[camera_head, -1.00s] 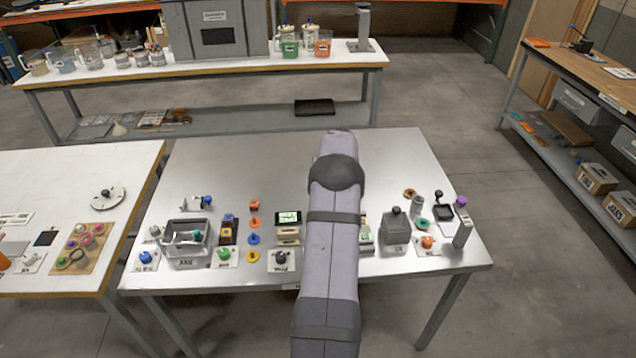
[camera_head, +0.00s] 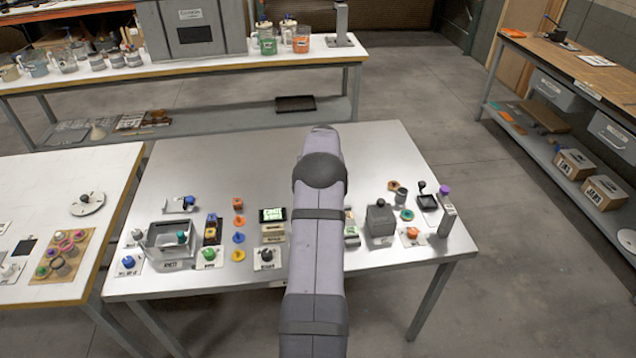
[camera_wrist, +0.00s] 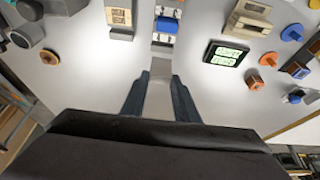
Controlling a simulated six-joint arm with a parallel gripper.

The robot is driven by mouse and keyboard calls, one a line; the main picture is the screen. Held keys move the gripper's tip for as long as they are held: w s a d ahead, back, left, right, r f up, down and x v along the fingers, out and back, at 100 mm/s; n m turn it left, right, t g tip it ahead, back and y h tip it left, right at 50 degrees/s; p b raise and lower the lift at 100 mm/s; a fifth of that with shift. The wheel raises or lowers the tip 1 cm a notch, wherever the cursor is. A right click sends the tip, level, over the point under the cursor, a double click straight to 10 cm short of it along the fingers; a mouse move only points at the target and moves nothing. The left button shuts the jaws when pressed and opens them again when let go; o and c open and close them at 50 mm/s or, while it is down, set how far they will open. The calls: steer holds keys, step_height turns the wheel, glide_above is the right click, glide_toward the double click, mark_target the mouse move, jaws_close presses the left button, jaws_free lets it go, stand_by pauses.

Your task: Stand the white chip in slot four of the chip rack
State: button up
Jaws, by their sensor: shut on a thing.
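A white chip (camera_wrist: 158,97) shows in the wrist view, upright between the two dark fingers of my gripper (camera_wrist: 159,88), which is shut on it. Just beyond the chip, at the top of the wrist view, is a narrow pale rack (camera_wrist: 164,41) with a blue piece (camera_wrist: 166,25) in it; it looks like the chip rack. I cannot tell its slot numbers. The chip appears apart from the rack, though the height between them is unclear. In the head view my arm hides the gripper, the chip and most of the rack.
A small green-lit display (camera_wrist: 226,56) stands right of the rack in the wrist view. A beige block (camera_wrist: 120,15) is close on its left. In the head view a grey tray (camera_head: 150,241) and a dark grey container (camera_head: 380,222) stand on the metal table. The table's back is clear.

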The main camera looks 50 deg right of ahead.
steer(key=shift+f+b, duration=1.4)
steer(key=shift+f, duration=0.75)
steer(key=shift+f+b, duration=0.4)
steer(key=shift+b, duration=0.1)
steer(key=shift+f, duration=0.35)
steer(key=shift+f+b, duration=0.55)
steer(key=shift+b, duration=0.2)
stand_by(0.6)
steer(key=o, duration=1.5)
steer(key=shift+r+p, duration=2.05)
steer(key=shift+r, duration=1.5)
